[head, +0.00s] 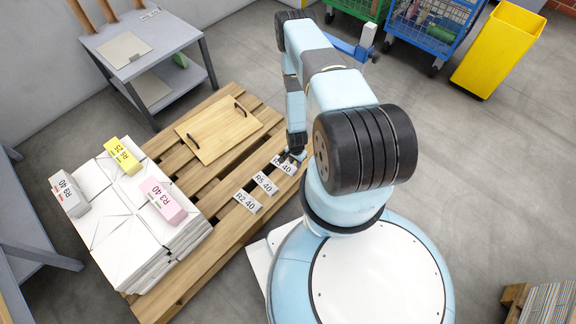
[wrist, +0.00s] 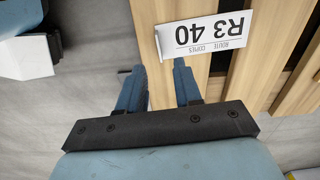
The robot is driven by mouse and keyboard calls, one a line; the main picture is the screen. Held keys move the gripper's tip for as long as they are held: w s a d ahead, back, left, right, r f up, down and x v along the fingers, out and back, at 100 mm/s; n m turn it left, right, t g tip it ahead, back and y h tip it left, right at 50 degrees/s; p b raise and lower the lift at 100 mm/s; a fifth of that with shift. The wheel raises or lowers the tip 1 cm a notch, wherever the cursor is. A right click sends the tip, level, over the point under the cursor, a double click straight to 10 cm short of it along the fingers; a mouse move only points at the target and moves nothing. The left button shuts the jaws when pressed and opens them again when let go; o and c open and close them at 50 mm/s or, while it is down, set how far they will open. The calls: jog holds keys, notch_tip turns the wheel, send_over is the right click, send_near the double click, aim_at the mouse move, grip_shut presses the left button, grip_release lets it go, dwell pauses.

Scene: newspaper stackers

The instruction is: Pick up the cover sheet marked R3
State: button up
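A white cover sheet marked R3 40 (wrist: 205,32) lies on a pale wooden pallet slat in the wrist view. In the head view the same sheet (head: 285,166) sits at the right end of a row of labels on the pallet, partly covered by my gripper (head: 293,155). In the wrist view my gripper (wrist: 158,76) has its two blue fingers apart with nothing between them. The sheet lies just beyond the fingertips, mostly to the right of the right finger. A pink item also marked R3 40 (head: 163,201) lies on the white paper stack (head: 122,235).
Sheets marked R5 40 (head: 265,183) and R2 40 (head: 247,201) lie beside it. A wooden board with handles (head: 218,128) rests on the pallet (head: 190,275). Yellow (head: 122,156) and grey (head: 69,193) labelled items top the stack. A grey table (head: 160,40) stands behind.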

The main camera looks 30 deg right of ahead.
aim_at(295, 169)
jog(key=shift+w+f, duration=0.15)
jog(key=shift+f, duration=3.75)
jog(key=shift+c, duration=0.5)
grip_shut()
